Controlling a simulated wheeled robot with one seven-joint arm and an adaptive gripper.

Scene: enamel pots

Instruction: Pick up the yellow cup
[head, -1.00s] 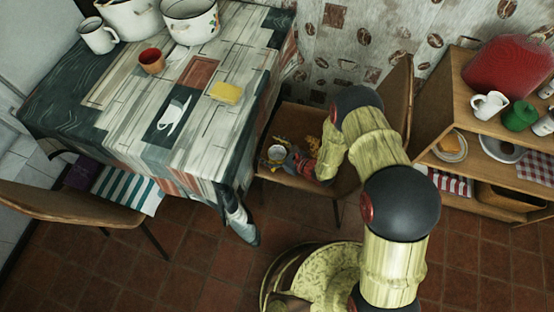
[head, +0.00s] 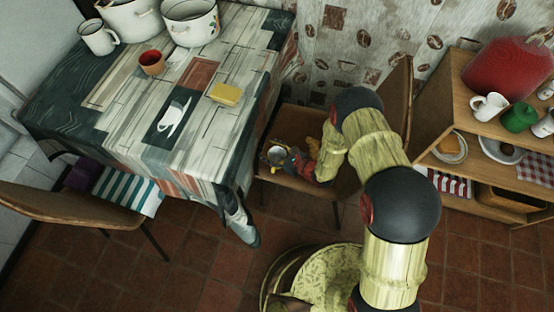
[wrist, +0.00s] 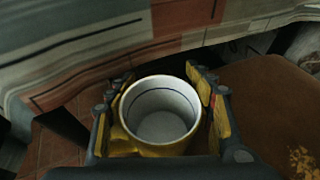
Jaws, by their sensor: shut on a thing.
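The yellow cup (wrist: 160,115) stands with its mouth up between the two pads of my gripper (wrist: 165,110) in the wrist view. Its inside is white with a thin dark line below the rim. My gripper is shut on it, with one finger on each side. In the head view, the cup (head: 276,154) is small and partly hidden by my gripper (head: 280,158), over the seat of the chair right of the table. The frames do not clearly show how far the cup is above the seat.
The cloth-covered table (head: 125,110) edge is close left of my gripper. The chair (head: 285,178) is beneath my gripper. A wooden shelf (head: 440,140) stands at right.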

